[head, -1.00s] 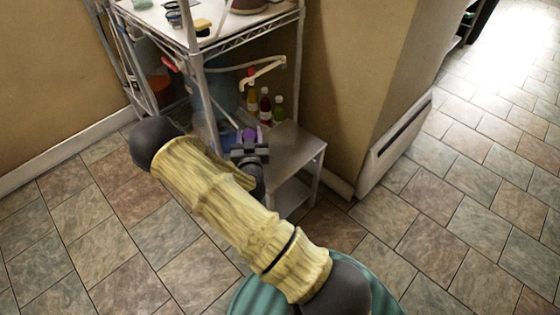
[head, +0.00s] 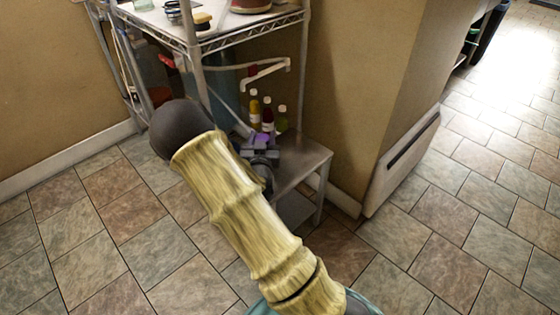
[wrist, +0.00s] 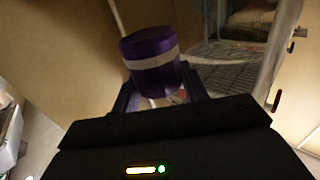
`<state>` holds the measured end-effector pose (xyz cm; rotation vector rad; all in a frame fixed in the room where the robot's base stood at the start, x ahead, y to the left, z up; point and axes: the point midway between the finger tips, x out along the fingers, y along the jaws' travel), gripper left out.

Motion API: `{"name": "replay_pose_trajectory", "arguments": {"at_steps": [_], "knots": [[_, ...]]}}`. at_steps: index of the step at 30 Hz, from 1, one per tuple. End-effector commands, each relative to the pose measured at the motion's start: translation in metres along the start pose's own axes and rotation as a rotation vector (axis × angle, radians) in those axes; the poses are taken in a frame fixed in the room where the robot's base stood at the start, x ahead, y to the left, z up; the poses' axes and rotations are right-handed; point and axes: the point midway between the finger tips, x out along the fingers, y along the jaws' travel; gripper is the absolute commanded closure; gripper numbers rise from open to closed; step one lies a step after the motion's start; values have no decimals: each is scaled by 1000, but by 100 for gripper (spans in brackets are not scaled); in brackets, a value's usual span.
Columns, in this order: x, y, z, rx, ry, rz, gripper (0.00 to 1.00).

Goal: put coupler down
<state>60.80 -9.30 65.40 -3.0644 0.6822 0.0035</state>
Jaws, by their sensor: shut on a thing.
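The coupler is a purple cylinder with a pale band (wrist: 150,62), seen upright and slightly tilted in the wrist view. My gripper (wrist: 160,92) is shut on it, with one dark finger on each side. In the head view the coupler shows as a small purple patch (head: 262,139) at my gripper (head: 262,153). There my gripper is in front of or over the left part of a low grey metal stand (head: 305,161). I cannot tell whether the coupler touches the stand; its underside is hidden.
Several capped bottles (head: 267,115) stand at the back of the low stand, close behind my gripper. A wire shelf rack (head: 250,36) rises at the left, with a pale bent pipe (head: 265,72) beside it. The stand's right front top looks clear. A wall corner (head: 375,100) stands at the right.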

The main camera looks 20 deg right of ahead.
Motion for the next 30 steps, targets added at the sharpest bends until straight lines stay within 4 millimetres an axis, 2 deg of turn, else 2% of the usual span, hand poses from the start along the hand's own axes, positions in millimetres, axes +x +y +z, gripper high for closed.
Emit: {"name": "replay_pose_trajectory", "arguments": {"at_steps": [9, 12, 22, 30], "knots": [[0, 0, 54, -2, -2, -1, 87], [0, 0, 62, -1, 1, 0, 87], [0, 0, 63, 0, 1, 0, 87], [0, 0, 98, -2, -1, -1, 87]]}}
